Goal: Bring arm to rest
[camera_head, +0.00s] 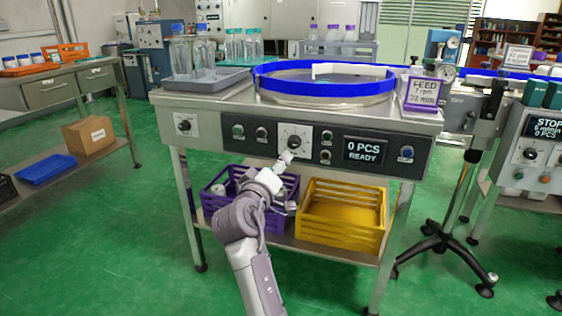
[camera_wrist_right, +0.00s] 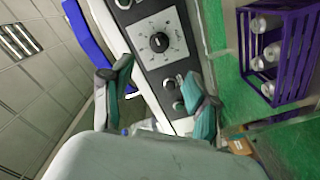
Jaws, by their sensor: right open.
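My right gripper (camera_head: 285,165) is in front of the control panel (camera_head: 350,155) of the feeder table, just below its large dial (camera_head: 294,142). In the right wrist view my right gripper (camera_wrist_right: 163,92) is open, its two teal-padded fingers spread apart with nothing between them. The dial (camera_wrist_right: 160,42) shows beyond the fingertips, apart from them. In the head view the fingertips look close to the dial; contact cannot be made out there. My left gripper is not in view.
Below the panel, a purple crate (camera_head: 220,199) with items and a yellow crate (camera_head: 345,227) stand on the lower shelf. A blue-rimmed bowl (camera_head: 325,88) and a grey tray (camera_head: 207,82) with bottles are on top. A wheeled stand (camera_head: 442,232) is at right.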

